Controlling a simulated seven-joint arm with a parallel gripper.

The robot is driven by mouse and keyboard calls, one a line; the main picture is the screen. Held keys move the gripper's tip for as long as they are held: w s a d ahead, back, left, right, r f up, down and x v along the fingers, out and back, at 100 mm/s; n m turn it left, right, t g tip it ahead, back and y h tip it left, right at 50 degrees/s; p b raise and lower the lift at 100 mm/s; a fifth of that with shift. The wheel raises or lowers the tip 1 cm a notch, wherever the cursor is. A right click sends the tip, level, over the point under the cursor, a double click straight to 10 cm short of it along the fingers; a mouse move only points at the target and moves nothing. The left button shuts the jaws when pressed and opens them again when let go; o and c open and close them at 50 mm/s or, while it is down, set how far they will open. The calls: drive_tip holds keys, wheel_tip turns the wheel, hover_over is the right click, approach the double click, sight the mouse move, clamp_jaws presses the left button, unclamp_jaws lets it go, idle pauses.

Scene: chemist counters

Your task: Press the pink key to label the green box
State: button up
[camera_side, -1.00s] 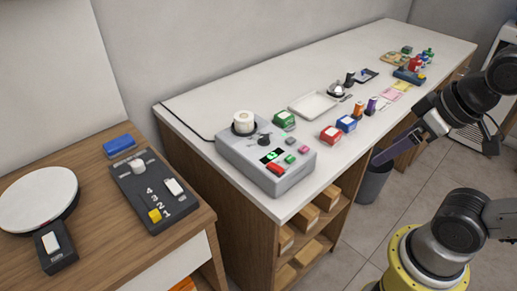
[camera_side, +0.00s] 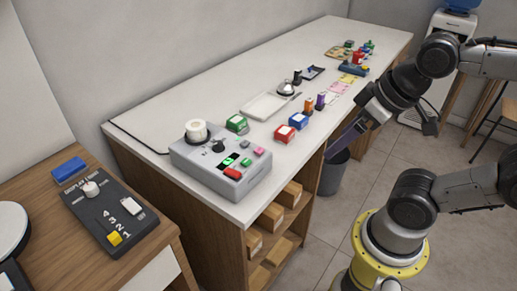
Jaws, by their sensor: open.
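The pink key (camera_side: 258,152) is at the right edge of the top of a grey label machine (camera_side: 197,173), on the near end of the white counter. A green key (camera_side: 246,162) and a red key (camera_side: 233,173) lie nearer the front, beside a small green display (camera_side: 228,161). The green box (camera_side: 237,123), with a white top, stands on the counter just behind the machine. My gripper (camera_side: 331,154) is open and points down-left off the counter's right edge, well to the right of the pink key and touching nothing I can see. Its fingertips overlap closely in this view.
A white label roll (camera_side: 196,130) and black knob (camera_side: 219,147) sit on the machine. A white tray (camera_side: 265,106) lies behind. A bin (camera_side: 334,174) stands below my gripper.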

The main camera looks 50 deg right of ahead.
drive_tip(key=shift+c, duration=0.2)
clamp_jaws()
idle(1.4)
